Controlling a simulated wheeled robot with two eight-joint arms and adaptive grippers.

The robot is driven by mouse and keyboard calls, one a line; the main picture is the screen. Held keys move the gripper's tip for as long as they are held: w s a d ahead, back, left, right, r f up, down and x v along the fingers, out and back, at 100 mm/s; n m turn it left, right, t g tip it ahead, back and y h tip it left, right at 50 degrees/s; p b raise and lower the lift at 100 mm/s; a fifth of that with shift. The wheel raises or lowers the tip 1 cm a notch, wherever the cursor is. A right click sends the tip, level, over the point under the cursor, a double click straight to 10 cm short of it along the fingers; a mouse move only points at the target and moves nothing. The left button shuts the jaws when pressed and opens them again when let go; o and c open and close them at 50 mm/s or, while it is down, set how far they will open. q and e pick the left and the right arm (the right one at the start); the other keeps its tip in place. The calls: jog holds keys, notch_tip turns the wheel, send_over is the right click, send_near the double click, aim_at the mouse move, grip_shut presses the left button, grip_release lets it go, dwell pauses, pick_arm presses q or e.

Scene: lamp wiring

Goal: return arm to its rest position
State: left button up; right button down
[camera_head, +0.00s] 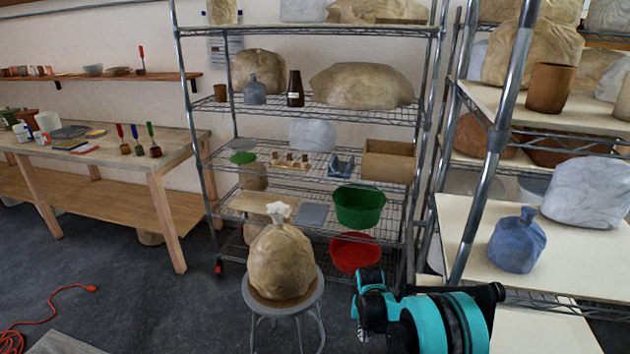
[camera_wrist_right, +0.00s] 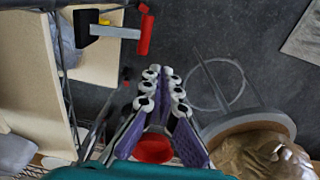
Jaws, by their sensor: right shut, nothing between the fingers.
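My right arm (camera_head: 435,322), teal and black, comes in at the bottom right of the head view, in front of the wire shelf and beside the stool. My right gripper (camera_wrist_right: 160,78) shows in the right wrist view with its purple-padded fingers together and nothing between the tips. In the head view the gripper end (camera_head: 368,292) is low, just below the red bowl (camera_head: 354,252); its fingertips are hard to make out there. My left gripper and arm are not in view.
A stool (camera_head: 258,308) bearing a tan wrapped bag (camera_head: 281,262) stands left of my arm. Wire shelves (camera_head: 300,108) stand behind and a board-covered shelf (camera_head: 455,215) at the right. An orange cord (camera_head: 45,312) lies on the floor at the left. Open floor (camera_head: 150,305) lies between.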

jog(key=s+r+n+t, duration=0.1)
jog(key=s+r+t, duration=0.1)
jog(key=s+r, duration=0.6)
jog(key=s+r+t, duration=0.1)
jog(key=s+r, duration=0.2)
jog(key=r, duration=0.8)
jog(key=s+d+r+n+t, duration=0.1)
jog(key=s+r+n+t, duration=0.1)
jog(key=s, duration=1.3)
jog(key=shift+s+r+t+y, duration=0.3)
jog(key=shift+r+t, duration=0.3)
jog(key=shift+t, duration=0.3)
